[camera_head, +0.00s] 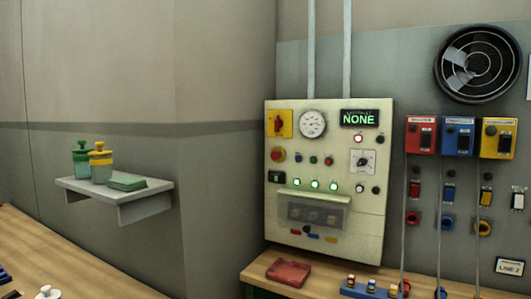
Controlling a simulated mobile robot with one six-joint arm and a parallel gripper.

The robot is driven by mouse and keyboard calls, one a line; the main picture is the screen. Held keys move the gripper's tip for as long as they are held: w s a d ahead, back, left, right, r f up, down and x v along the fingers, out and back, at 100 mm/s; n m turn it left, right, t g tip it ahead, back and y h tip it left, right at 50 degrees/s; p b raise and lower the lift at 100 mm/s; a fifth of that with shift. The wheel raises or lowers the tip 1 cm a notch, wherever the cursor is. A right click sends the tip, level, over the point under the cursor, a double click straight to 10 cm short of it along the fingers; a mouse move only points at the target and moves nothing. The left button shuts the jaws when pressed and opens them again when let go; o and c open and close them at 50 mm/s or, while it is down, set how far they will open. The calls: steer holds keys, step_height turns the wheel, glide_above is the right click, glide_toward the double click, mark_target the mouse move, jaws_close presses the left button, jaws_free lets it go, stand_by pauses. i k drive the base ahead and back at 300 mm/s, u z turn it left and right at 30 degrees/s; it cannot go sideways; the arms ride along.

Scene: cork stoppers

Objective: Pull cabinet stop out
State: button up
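The cream control cabinet (325,230) is mounted on the wall at the centre right. A round gauge (313,124) and a display reading NONE (359,118) are to the right. Three green lights (314,184) glow below. My gripper is not in view.
A wooden bench (257,275) below the cabinet holds a red tray (288,272) and a blue rack (368,289). A wall shelf (149,196) at left carries two bottles and a green cloth-like stack. Red, blue and yellow switch boxes (458,137) are right. The cabinet front looks unobstructed.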

mark_target(274, 155)
steer(key=i, duration=1.4)
steer(key=u, duration=0.1)
